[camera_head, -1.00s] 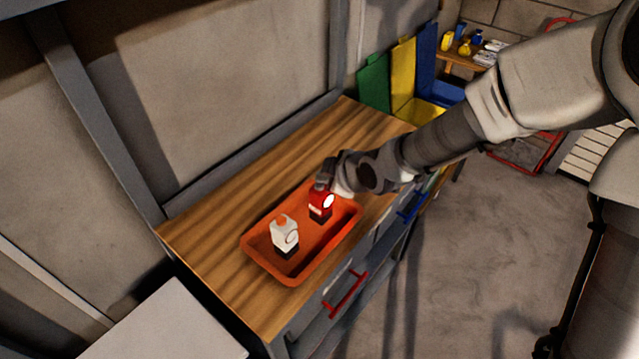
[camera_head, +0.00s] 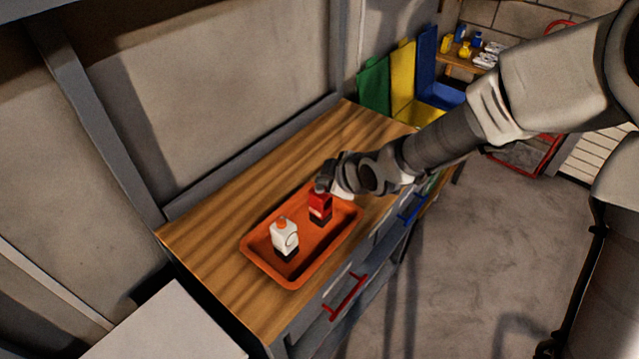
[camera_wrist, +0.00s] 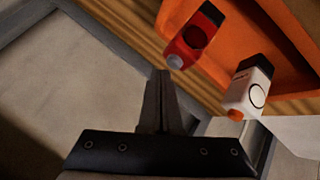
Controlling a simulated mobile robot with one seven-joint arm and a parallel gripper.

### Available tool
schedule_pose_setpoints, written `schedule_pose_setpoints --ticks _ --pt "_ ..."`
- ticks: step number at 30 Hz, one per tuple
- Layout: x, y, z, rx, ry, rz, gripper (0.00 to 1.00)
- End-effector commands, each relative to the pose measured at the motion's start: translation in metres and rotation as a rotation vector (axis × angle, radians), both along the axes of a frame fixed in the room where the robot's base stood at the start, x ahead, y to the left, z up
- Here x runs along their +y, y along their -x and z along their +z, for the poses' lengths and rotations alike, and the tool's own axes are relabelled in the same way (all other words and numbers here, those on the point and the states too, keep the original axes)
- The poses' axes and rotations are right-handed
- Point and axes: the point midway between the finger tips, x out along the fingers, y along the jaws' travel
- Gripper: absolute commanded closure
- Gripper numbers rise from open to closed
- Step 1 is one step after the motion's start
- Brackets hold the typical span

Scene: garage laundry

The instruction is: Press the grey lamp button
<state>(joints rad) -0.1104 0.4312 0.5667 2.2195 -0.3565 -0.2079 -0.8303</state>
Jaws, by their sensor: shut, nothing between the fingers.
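A red lamp (camera_head: 320,206) with a dark base stands upright in the orange tray (camera_head: 262,270). Its grey button (camera_wrist: 174,61) and dark round face show in the wrist view; my gripper hides the button in the head view. A white lamp (camera_head: 285,238) with an orange button (camera_wrist: 235,114) stands in the tray, nearer the front. My gripper (camera_head: 322,187) is shut and empty, just above the red lamp's top. In the wrist view its fingertips (camera_wrist: 160,74) appear just beside the grey button; I cannot tell whether they touch it.
The tray lies on a wooden worktop (camera_head: 220,225) against a wall. Red (camera_head: 345,297) and blue (camera_head: 412,208) handles project from its front. Green, yellow and blue bins (camera_head: 403,70) stand beyond its far end. The worktop left of the tray is clear.

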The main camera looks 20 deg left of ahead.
Motion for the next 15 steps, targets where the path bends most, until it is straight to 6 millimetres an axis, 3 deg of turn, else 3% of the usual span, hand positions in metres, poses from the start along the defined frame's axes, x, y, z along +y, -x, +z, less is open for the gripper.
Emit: schedule_pose_setpoints --ticks 3,15 --pt "0.0000 -0.0002 0.0087 -0.001 0.000 -0.001 1.00" --pt "0.0000 -0.0002 0.0113 -0.001 0.000 -0.001 1.00"
